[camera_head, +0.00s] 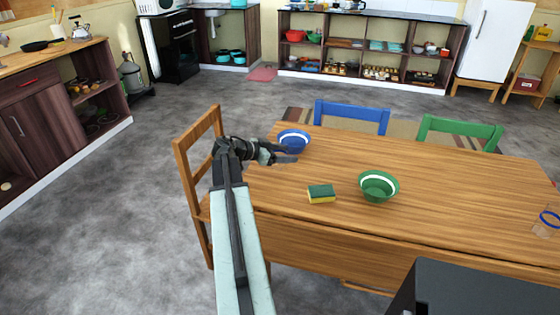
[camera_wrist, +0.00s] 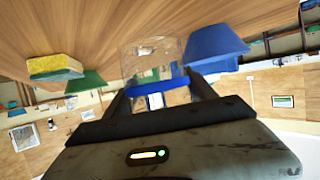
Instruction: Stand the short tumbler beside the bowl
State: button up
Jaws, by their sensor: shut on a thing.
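My gripper (camera_head: 280,156) is at the far left end of the wooden table, just in front of the blue bowl (camera_head: 294,141). In the wrist view, my gripper (camera_wrist: 158,92) is shut on a clear short tumbler (camera_wrist: 152,60) with a blue band. The wrist view is upside down, with the tabletop at the top. The blue bowl (camera_wrist: 216,46) appears close beside the tumbler there. I cannot tell whether the tumbler touches the table. In the head view the tumbler is hard to make out. A green bowl (camera_head: 379,186) stands mid-table.
A yellow and green sponge (camera_head: 321,193) lies left of the green bowl. Another clear glass with a blue band (camera_head: 547,222) is at the right edge. A wooden chair (camera_head: 184,160) stands at the table's left end; blue (camera_head: 351,115) and green (camera_head: 460,129) chairs stand behind.

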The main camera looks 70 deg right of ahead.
notch_tip(320, 180, down, 3)
jog(key=shift+f+b, duration=0.2)
jog(key=shift+b, duration=1)
jog(key=shift+w+r, duration=0.15)
jog(key=shift+r, duration=0.1)
jog(key=shift+a+f, duration=0.1)
jog(key=shift+f, duration=0.1)
jog(key=o, duration=1.4)
jog(key=shift+r, duration=0.1)
jog(key=shift+w+r+p, duration=0.1)
jog(key=shift+r+p, duration=0.2)
jog(key=shift+p, duration=0.15)
jog(key=p+v, duration=0.4)
jog(key=v, duration=0.6)
jog(key=shift+w+a+r, duration=0.1)
jog(key=shift+w+a, duration=0.05)
jog(key=shift+a, duration=0.15)
jog(key=shift+w+a, duration=0.35)
jog(key=shift+a, duration=0.05)
